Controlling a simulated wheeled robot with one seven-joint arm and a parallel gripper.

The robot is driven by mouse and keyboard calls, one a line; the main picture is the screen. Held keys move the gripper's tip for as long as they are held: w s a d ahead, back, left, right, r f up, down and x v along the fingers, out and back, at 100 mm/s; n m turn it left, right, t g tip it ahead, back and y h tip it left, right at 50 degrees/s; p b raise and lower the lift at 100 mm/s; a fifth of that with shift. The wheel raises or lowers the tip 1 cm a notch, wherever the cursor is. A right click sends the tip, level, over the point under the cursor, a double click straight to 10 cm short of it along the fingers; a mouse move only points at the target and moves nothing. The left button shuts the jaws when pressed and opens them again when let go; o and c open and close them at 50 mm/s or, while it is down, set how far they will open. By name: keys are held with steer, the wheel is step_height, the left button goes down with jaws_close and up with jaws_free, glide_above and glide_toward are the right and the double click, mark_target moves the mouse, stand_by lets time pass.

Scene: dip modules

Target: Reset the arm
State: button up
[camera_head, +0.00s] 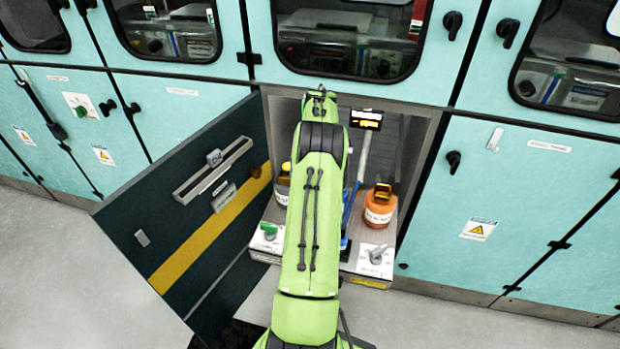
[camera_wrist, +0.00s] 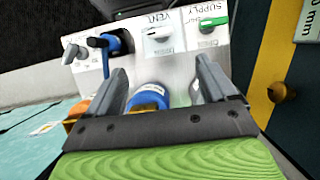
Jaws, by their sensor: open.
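My green arm (camera_head: 318,200) reaches up the middle of the head view into an open cabinet bay. It hides my gripper there. In the wrist view my gripper (camera_wrist: 160,65) has its two grey fingers spread wide apart. A blue round part with a white label (camera_wrist: 150,95) shows between and beyond the fingers. I cannot tell how far it is from them, and no grip on it shows. Beyond is a white panel (camera_wrist: 180,60) with a VENT knob (camera_wrist: 158,33), a green SUPPLY knob (camera_wrist: 212,25) and a blue handle (camera_wrist: 110,42).
A dark door with a yellow stripe (camera_head: 205,245) stands open left of the bay. An orange container (camera_head: 379,208) stands right of my arm, a yellow-topped bottle (camera_head: 283,180) left. A small lit display (camera_head: 366,119) is behind. Closed teal cabinets (camera_head: 520,190) flank the bay.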

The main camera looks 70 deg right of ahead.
stand_by(0.5)
steer(key=w+a+r+n+h+p, duration=0.1)
steer(key=w+a+r+n+h, duration=0.15)
steer(key=w+a+r, duration=0.5)
steer(key=w+a+r+n+h, duration=0.1)
steer(key=w+a+r+n, duration=0.35)
steer(key=a+r, duration=0.6)
steer(key=s+a+r+n+t+h+p, duration=0.1)
steer(key=s+a+r+n+t, duration=0.2)
steer(key=a, duration=0.7)
steer(key=s+a+r+n+t+h, duration=0.1)
steer(key=s+a+r+n, duration=0.2)
steer(key=a, duration=0.8)
steer(key=s+a+f+n+t+y, duration=0.1)
steer(key=s+a+f+n+t, duration=0.1)
steer(key=s, duration=0.5)
steer(key=shift+s+a+f+n, duration=0.15)
steer(key=shift+a+f+n, duration=0.6)
steer(key=shift+a, duration=0.45)
